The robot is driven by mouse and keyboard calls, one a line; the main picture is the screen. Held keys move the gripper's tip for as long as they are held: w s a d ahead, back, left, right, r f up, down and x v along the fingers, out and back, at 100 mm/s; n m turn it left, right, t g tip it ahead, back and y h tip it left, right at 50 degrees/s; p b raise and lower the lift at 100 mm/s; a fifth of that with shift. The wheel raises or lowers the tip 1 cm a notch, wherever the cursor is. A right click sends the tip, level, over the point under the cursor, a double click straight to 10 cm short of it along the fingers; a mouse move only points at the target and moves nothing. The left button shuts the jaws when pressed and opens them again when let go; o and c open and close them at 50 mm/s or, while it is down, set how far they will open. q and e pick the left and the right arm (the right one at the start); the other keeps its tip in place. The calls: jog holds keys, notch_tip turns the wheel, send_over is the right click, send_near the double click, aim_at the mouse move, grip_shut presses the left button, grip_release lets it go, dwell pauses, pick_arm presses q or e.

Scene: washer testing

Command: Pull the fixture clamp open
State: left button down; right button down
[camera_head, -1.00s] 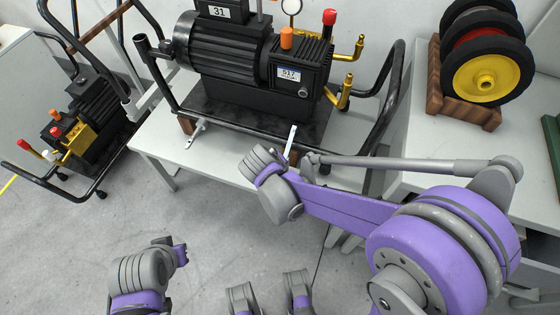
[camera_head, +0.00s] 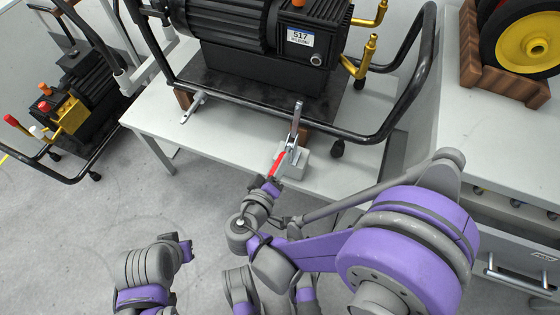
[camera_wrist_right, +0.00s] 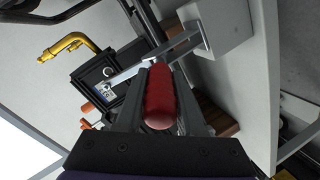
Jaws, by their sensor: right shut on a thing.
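The fixture clamp (camera_head: 292,148) stands at the front edge of the light table, with a grey metal arm reaching toward the black pump base and a red handle (camera_head: 277,164) angled down toward me. My right gripper (camera_head: 271,186) is at the handle's lower end. The right wrist view shows the red handle (camera_wrist_right: 160,97) between the two dark fingers, with the gripper shut on it. The clamp's grey block (camera_wrist_right: 216,28) shows beyond it. The pump (camera_head: 262,60) sits on its black base on the table. My left gripper does not show clearly.
A second clamp (camera_head: 194,106) lies near the table's left front. The pump's black tube frame (camera_head: 420,75) rises at the right. A wooden rack (camera_head: 500,85) with wheels stands on the right-hand bench. Another pump (camera_head: 75,112) is at the left. Floor in front is clear.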

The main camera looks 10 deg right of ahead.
jog(key=shift+f, duration=0.2)
dwell(0.4)
jog(key=c, duration=0.5)
grip_release()
jog(key=shift+s, duration=0.1)
jog(key=v, duration=0.5)
jog(key=p+v, duration=0.1)
jog(key=v, duration=0.4)
jog(key=shift+s+a+f, duration=0.1)
jog(key=shift+s+a, duration=0.15)
jog(key=shift+s, duration=0.05)
